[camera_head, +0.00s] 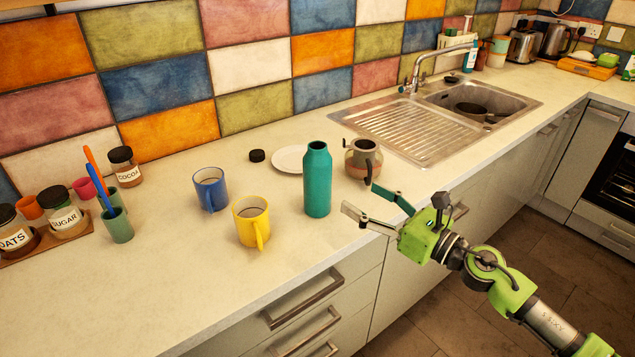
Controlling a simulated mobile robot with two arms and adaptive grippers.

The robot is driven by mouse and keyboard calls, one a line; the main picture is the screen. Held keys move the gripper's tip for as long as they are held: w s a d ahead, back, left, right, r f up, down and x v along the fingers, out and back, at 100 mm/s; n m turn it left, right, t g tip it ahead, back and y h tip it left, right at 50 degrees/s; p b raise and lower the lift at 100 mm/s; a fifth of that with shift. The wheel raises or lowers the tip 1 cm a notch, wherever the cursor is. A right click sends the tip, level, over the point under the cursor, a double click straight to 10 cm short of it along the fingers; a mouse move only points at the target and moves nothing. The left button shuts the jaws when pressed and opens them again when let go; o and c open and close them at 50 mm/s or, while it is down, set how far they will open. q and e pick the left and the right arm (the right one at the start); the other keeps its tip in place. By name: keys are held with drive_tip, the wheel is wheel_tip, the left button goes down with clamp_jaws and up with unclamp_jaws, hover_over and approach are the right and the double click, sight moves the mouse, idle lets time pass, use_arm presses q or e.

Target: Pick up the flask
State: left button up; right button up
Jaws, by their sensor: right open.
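The flask (317,182) is a tall teal bottle without a lid, standing upright on the pale worktop (175,265). My right gripper (358,201) is open and empty. It comes in from the right, and its two spread fingers point left toward the flask. In the picture the fingertips lie just right of the flask, with a gap between. A small dark round cap (257,155) lies on the worktop behind the flask to the left. My left gripper is not in view.
A yellow mug (252,222) and a blue mug (211,189) stand left of the flask. A white plate (290,157) lies behind it, and a brownish jug (361,162) stands close on its right. The worktop's front-left area is clear.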

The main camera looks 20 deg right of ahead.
sight(330, 181)
drive_tip(key=shift+n, duration=0.6)
drive_tip(key=p+x, duration=0.3)
drive_tip(key=x, duration=0.4)
drive_tip(key=shift+w+a+f, duration=0.15)
drive_tip(key=shift+w+a, duration=0.05)
drive_tip(key=shift+a, duration=0.05)
drive_tip(key=x, duration=0.2)
drive_tip(key=p+x, duration=0.1)
drive_tip(key=x, duration=0.3)
drive_tip(key=shift+s+a+f+p, duration=0.2)
drive_tip(key=shift+a+f+p, duration=0.05)
drive_tip(key=shift+f+p, duration=0.15)
drive_tip(key=shift+w+a+f, duration=0.1)
drive_tip(key=shift+w, duration=0.1)
drive_tip(key=c, duration=1.5)
